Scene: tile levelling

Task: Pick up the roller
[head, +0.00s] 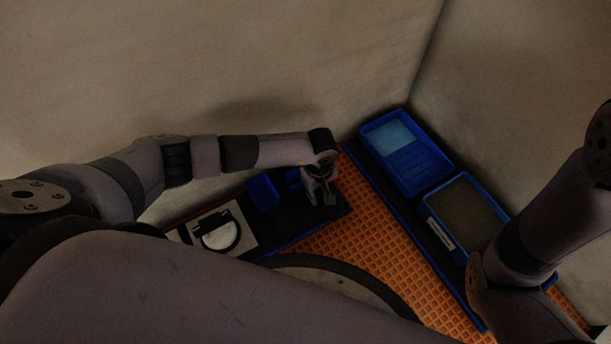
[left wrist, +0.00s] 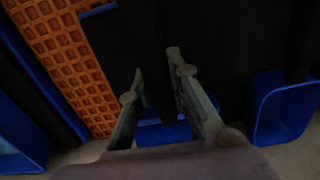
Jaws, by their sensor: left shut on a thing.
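My left gripper (head: 322,200) is low over the dark tray (head: 338,210) by the wall. In the left wrist view its two fingers (left wrist: 158,75) stand a little apart on either side of a dark piece, with a blue part (left wrist: 165,134) between them near the palm. This piece seems to be the roller; its outline is too dark to make out fully. In the head view a blue part (head: 293,181) shows just left of the gripper. My right arm shows at the right, but its gripper is out of sight.
A blue container (head: 263,193) stands left of the gripper, beside a pale board with a white rounded tool (head: 220,235). Two blue trays (head: 413,185) (head: 428,208) stand along the right wall. The orange grid floor (head: 365,245) between is clear.

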